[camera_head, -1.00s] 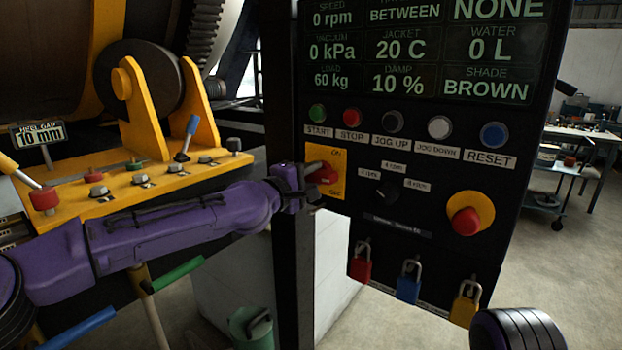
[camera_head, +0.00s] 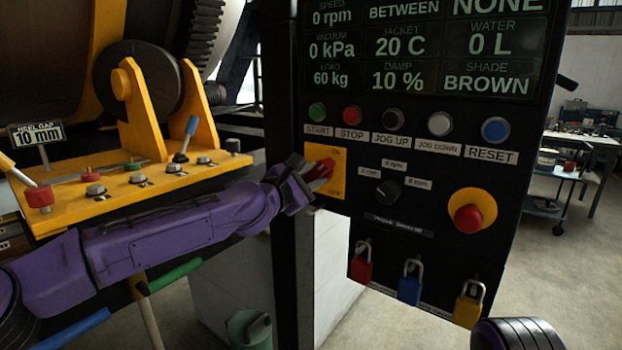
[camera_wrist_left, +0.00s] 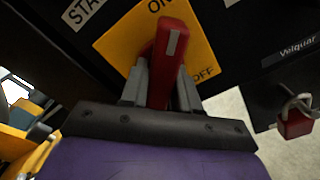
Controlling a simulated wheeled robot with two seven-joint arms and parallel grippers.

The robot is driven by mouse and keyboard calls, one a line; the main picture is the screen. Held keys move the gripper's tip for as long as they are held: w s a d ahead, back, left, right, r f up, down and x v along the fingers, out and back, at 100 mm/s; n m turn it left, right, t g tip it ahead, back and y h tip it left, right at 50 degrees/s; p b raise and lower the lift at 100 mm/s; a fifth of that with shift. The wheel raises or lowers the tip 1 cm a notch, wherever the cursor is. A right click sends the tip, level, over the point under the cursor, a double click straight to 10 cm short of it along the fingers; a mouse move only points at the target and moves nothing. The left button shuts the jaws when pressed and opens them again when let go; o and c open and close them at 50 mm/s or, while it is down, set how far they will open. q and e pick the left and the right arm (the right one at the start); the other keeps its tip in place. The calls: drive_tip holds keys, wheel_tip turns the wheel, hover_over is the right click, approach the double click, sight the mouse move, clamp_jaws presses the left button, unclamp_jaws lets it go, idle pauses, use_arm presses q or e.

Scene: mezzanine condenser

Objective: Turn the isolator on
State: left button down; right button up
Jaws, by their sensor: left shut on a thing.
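The isolator is a yellow plate (camera_head: 337,189) with a red handle (camera_head: 323,171) on the black control panel, below the START and STOP buttons. ON is marked at its top and OFF at its bottom. My left gripper (camera_head: 308,177) is at the handle, and its fingers hide part of it. In the left wrist view the red handle (camera_wrist_left: 168,68) stands between the two fingers of the gripper (camera_wrist_left: 160,88), which is shut on it. The handle looks tilted, with its visible end up and to the right in the head view. My right gripper is not in view.
The panel also carries a black selector knob (camera_head: 387,192), a red emergency button (camera_head: 468,218) and hanging red (camera_head: 361,267), blue (camera_head: 409,288) and yellow (camera_head: 467,309) padlocks. A black post (camera_head: 284,240) stands behind my left gripper. A yellow bench with levers (camera_head: 130,185) is at left.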

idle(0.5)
use_arm(q)
drive_tip(key=c, duration=0.9)
unclamp_jaws()
drive_tip(key=shift+a, duration=0.1)
drive_tip(key=b+v, duration=0.3)
drive_tip(key=v, duration=0.7)
drive_tip(key=shift+s+a, duration=0.1)
drive_tip(key=shift+s, duration=0.05)
